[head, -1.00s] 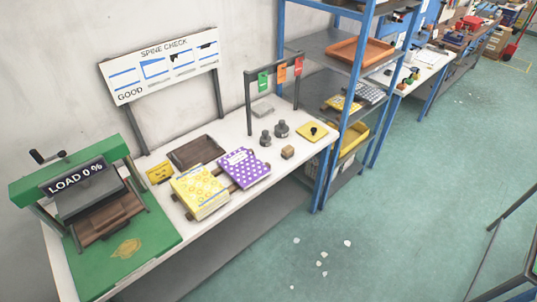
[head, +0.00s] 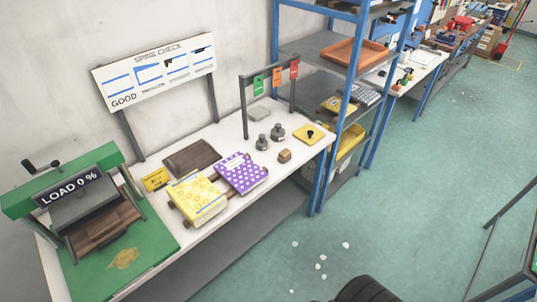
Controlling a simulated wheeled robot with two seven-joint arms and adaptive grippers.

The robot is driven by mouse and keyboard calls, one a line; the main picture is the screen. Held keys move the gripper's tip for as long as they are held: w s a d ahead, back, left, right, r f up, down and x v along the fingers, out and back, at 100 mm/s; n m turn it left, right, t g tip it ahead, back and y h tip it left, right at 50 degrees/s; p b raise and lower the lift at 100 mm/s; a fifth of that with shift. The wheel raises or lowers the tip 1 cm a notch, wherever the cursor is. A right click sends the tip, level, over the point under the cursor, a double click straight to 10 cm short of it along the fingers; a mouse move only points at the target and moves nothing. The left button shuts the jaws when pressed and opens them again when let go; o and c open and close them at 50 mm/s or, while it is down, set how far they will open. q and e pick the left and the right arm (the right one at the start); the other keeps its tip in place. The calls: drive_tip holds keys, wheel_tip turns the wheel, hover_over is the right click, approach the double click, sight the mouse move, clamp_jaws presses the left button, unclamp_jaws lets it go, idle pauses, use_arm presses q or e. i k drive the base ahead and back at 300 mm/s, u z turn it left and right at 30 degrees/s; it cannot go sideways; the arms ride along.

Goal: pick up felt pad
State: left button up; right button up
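No object is plainly marked as the felt pad. A small flat grey pad (head: 258,113) lies on the white bench (head: 225,143), behind two dark grey weights (head: 277,133). A yellow square pad (head: 310,134) with a black knob on it lies near the bench's right end. I cannot tell from this view which one is felt. Neither of my grippers is in view. A dark rounded shape (head: 367,290) shows at the bottom edge; I cannot tell what it is.
A green press (head: 90,215) reading LOAD 0 % stands at the bench's left end. A yellow book (head: 198,199), a purple dotted book (head: 241,172), a brown tray (head: 192,158) and a small wooden block (head: 285,156) lie on the bench. A blue-framed shelf (head: 321,175) stands right. White scraps dot the floor.

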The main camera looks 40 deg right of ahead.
sight(284, 156)
drive_tip(key=i, duration=0.85)
drive_tip(key=z, duration=0.2)
